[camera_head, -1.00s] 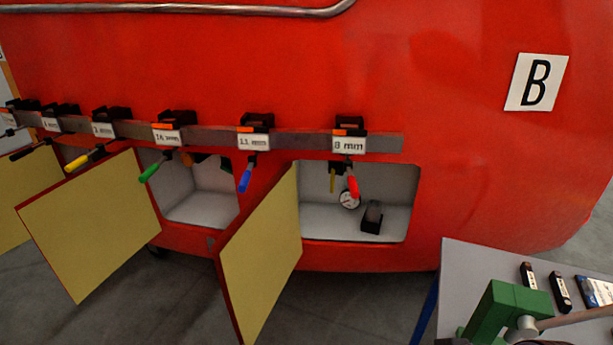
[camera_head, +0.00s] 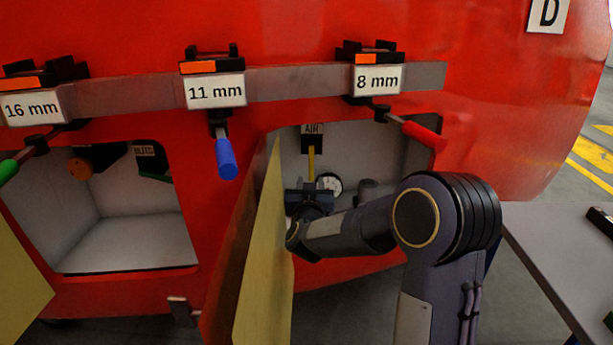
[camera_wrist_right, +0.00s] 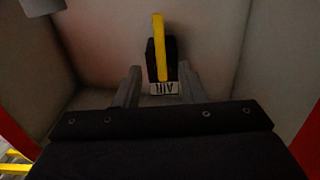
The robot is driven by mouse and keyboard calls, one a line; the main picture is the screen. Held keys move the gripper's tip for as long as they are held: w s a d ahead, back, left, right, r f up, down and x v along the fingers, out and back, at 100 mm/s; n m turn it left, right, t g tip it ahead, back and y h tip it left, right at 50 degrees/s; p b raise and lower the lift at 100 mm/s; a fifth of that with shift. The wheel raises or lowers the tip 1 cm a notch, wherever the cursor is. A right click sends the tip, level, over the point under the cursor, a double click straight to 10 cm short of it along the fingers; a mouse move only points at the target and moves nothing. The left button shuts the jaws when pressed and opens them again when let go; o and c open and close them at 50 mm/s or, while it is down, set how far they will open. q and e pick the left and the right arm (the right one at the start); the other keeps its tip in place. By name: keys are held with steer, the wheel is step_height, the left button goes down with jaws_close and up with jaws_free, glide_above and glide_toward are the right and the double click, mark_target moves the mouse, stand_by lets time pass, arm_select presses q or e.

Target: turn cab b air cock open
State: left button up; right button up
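The AIR cock is in the right-hand compartment of the red nosecone. Its yellow handle (camera_head: 311,163) hangs straight down below the black block with the AIR label (camera_head: 312,131). In the wrist view the AIR label (camera_wrist_right: 164,88) is upside down and the yellow handle (camera_wrist_right: 159,45) points up. My right gripper (camera_head: 308,190) is inside the compartment, below the cock. In the wrist view its two fingers (camera_wrist_right: 159,78) are apart, with the cock between or just beyond their tips; contact cannot be told. My left gripper is out of view.
A yellow-faced open door (camera_head: 262,255) stands just left of my right arm. A round gauge (camera_head: 330,183) sits behind the gripper. A red-handled tool (camera_head: 424,135) and a blue-handled tool (camera_head: 227,158) hang from the rail above. A grey table (camera_head: 565,250) is at right.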

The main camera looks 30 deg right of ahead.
mark_target(311, 167)
steer(key=shift+b+x, duration=0.3)
steer(key=shift+x, duration=3.55)
jaws_close()
